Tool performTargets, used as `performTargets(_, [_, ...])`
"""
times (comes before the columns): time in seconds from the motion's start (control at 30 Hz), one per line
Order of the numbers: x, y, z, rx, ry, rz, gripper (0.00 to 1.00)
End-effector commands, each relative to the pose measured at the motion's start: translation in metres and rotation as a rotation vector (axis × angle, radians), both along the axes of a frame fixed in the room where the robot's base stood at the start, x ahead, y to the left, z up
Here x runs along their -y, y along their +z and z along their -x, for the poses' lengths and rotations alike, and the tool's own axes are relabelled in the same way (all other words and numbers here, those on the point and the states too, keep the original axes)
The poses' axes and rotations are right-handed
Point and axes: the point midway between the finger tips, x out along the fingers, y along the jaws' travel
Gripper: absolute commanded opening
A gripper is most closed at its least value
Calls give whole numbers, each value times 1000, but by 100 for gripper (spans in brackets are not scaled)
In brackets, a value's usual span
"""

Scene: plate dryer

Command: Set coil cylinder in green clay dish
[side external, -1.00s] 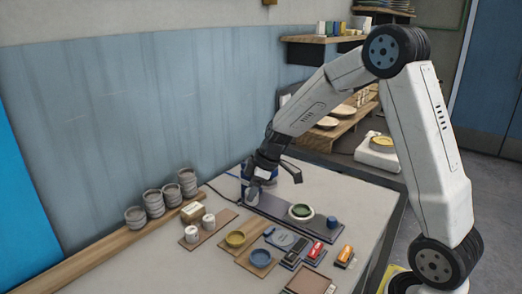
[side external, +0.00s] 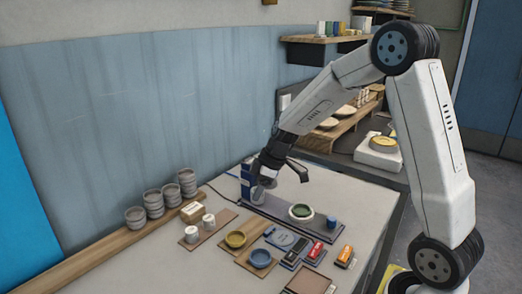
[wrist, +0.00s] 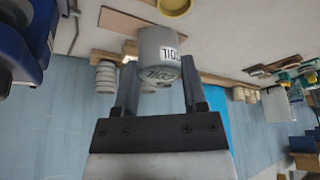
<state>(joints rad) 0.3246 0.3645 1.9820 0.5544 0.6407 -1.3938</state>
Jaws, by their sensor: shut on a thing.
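The coil cylinder (wrist: 158,50) is grey with a white label, and the wrist view shows it between the two fingers of my gripper (wrist: 156,88). My gripper is shut on it. In the side view my gripper (side external: 262,186) is beside the blue machine at the back of the work area, with the grey cylinder (side external: 257,196) at its tips. The green clay dish (side external: 302,211), light-rimmed with a green inside, sits on the long dark base to the right of my gripper. The cylinder is apart from the dish.
A blue machine (side external: 246,176) stands next to my gripper. A small blue cylinder (side external: 332,222) is right of the green dish. A yellow dish (side external: 235,239), a blue dish (side external: 260,258) and white cylinders (side external: 208,219) lie in front. Stacked grey bowls (side external: 135,217) line the wall.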

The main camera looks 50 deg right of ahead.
Motion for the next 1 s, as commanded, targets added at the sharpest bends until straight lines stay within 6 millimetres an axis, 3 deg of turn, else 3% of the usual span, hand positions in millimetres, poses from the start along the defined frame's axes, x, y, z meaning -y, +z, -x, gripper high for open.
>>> performTargets(0.27, [36,11,41,-1,-45,3,0])
performTargets(0.6, [79,24,124,-2,-120,6,0])
performTargets(0.8, [88,27,164,-1,-153,4,0])
performTargets(1.0, [90,28,183,1,-168,3,0])
